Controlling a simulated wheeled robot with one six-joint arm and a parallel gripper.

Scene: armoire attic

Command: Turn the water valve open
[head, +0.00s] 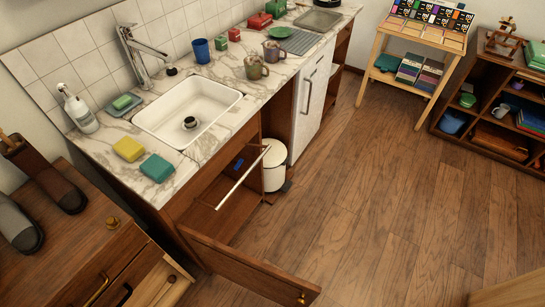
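No part clearly recognizable as the water valve shows. A small blue thing (237,166) sits inside the open cabinet (222,190) under the sink; it is too small to tell what it is. The cabinet door (250,268) stands swung out toward the bottom of the head view. A chrome faucet (142,58) rises behind the white sink (188,108), and no running water is visible. The upper part of the cabinet's inside is hidden by the counter. My gripper is not in view.
A pale bar (243,178) slants across the cabinet opening. A white bin (274,166) stands beside it. The marble counter (210,150) holds sponges, a soap bottle (80,112) and mugs. A drawer unit (75,262) stands at left. The wooden floor (365,200) is largely clear.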

